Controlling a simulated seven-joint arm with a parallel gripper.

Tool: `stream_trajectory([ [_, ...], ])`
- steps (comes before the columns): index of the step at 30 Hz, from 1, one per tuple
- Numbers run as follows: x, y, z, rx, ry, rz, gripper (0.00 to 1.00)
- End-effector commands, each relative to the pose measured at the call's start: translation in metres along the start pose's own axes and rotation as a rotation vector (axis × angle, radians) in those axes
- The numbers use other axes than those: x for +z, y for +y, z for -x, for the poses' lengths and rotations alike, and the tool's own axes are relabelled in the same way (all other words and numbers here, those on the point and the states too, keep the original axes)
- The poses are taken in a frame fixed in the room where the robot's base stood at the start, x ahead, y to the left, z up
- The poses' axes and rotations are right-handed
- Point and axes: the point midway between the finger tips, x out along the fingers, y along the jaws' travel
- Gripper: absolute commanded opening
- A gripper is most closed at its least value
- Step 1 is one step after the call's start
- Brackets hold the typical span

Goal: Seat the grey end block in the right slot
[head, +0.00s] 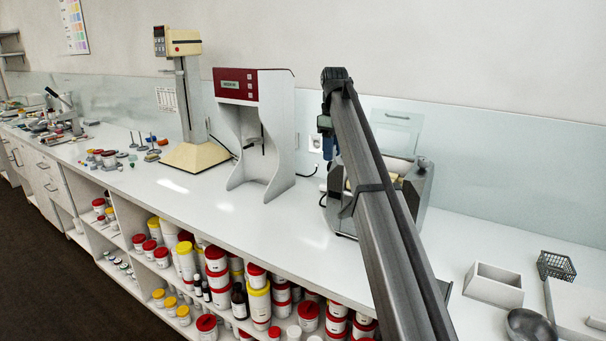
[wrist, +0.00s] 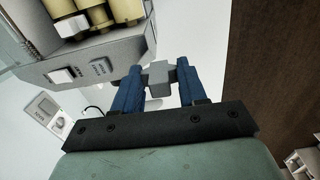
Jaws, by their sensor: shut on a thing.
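The grey end block (wrist: 158,73) is between the blue fingertips of my gripper (wrist: 157,80) in the wrist view, and the gripper is shut on it. The mill (wrist: 120,55), a grey housing with cream rollers (wrist: 92,14), lies at the upper left of that view. The block is beside the mill's lower right edge; I cannot tell whether they touch. A pale block (wrist: 71,27) sits at the left by the rollers. The right slot is not clearly visible.
A red-topped white dispenser (head: 268,95) and a cream stand mixer (head: 182,85) stand left of the mill. A white open box (head: 494,286), a dark wire basket (head: 556,266) and a dark bowl (head: 530,324) are at the right. The counter between mill and box has room.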

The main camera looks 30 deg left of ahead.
Motion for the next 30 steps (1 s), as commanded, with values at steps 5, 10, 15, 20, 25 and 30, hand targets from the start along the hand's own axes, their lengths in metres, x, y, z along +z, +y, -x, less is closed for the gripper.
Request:
stream_trajectory([
  [5, 0.059, 0.036, 0.026, 0.002, 0.001, -0.005, 0.12],
  [10, 0.112, 0.070, 0.006, -0.001, 0.000, 0.006, 0.12],
  [15, 0.154, 0.094, -0.008, -0.001, 0.000, 0.014, 0.12],
  [20, 0.176, 0.106, -0.015, 0.000, 0.000, 0.020, 0.12],
  [25, 0.186, 0.111, -0.019, 0.001, 0.000, 0.022, 0.12],
  [30, 0.187, 0.111, -0.023, 0.001, 0.000, 0.023, 0.12],
])
